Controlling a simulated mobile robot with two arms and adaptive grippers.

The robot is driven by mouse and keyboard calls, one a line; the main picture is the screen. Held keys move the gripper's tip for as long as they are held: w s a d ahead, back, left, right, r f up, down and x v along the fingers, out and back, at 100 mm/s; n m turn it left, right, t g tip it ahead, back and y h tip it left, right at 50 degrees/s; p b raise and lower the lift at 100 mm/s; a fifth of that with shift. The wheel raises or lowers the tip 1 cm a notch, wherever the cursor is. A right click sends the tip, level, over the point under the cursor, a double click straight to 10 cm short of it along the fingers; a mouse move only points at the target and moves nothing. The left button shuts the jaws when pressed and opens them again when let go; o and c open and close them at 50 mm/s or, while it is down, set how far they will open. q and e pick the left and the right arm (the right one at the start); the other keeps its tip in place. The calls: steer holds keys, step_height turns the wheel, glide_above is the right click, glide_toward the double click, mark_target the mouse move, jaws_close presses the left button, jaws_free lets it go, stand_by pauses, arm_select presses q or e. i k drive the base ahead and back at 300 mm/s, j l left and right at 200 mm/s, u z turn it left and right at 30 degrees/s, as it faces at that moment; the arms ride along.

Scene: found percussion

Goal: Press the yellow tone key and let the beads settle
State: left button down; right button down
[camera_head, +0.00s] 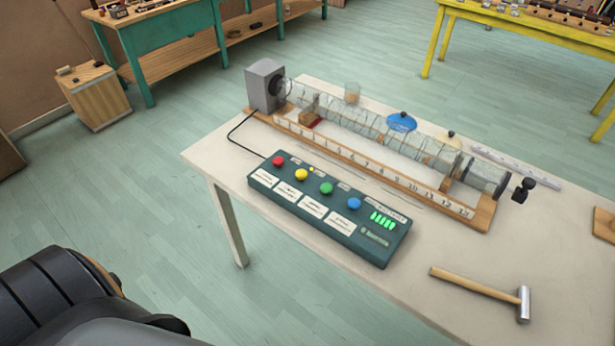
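The yellow tone key (301,174) is a round button on a dark green control box (375,257), second from the left. A red key (278,161), a green key (326,188) and a blue key (354,203) sit in the same row. Behind the box, a clear ribbed tube (375,128) lies on a wooden base with a numbered scale (390,182), with a grey speaker box (265,85) at its left end. Beads inside the tube are too small to make out. Neither gripper shows; only dark parts of mine show at the lower left.
A black cable (235,138) loops at the left edge. Green (145,65) and yellow (433,45) benches stand behind.

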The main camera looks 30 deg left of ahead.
mark_target(301, 174)
steer(key=j+u, duration=0.1)
steer(key=u, duration=0.6)
steer(key=i+l, duration=0.05)
